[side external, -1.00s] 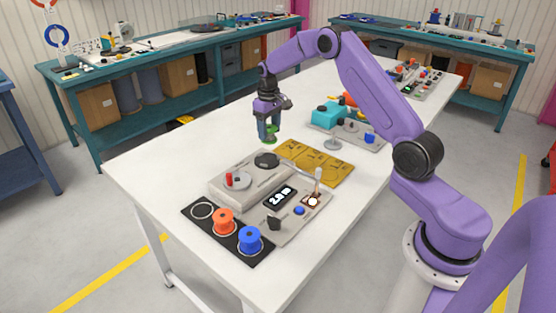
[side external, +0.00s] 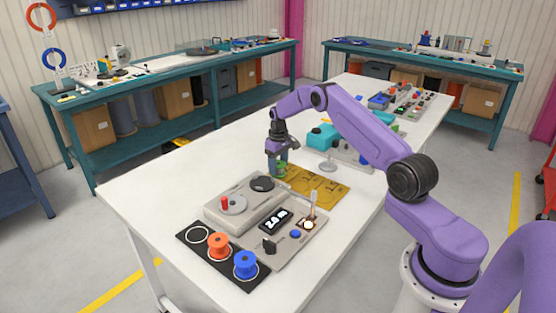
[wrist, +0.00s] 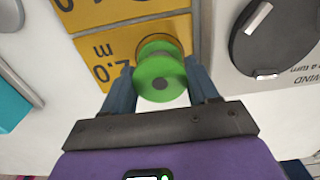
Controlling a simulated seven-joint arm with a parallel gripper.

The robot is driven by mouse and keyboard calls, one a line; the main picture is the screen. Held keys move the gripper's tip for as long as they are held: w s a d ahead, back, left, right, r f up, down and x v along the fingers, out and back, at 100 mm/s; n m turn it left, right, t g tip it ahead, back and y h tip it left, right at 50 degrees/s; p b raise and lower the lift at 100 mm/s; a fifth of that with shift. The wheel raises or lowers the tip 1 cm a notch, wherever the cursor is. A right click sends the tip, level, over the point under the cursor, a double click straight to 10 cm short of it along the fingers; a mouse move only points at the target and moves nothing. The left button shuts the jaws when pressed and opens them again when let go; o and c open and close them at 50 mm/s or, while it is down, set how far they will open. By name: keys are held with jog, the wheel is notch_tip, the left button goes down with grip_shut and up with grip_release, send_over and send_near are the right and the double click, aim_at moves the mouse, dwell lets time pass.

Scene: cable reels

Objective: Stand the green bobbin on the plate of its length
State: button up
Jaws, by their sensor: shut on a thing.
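My gripper (wrist: 160,85) is shut on the green bobbin (wrist: 157,76), with one finger on each side of it. In the side view, my gripper (side external: 278,168) is at the far left end of the yellow plates (side external: 318,187), and its fingers mostly hide the bobbin.
A grey machine (side external: 243,200) with a dark disc and red knob stands beside the plates. Its display (side external: 276,220) appears to read 2.0 m. An orange bobbin (side external: 218,246) and a blue bobbin (side external: 245,265) stand on a black mat. A teal-topped device (side external: 322,136) stands behind.

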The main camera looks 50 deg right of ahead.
jog(key=shift+f, duration=0.1)
dwell(0.3)
jog(key=shift+f, duration=0.3)
jog(key=o, duration=1.1)
jog(key=shift+o, duration=0.2)
notch_tip(320, 180, up, 8)
jog(key=shift+r, duration=0.1)
jog(key=shift+a, duration=0.1)
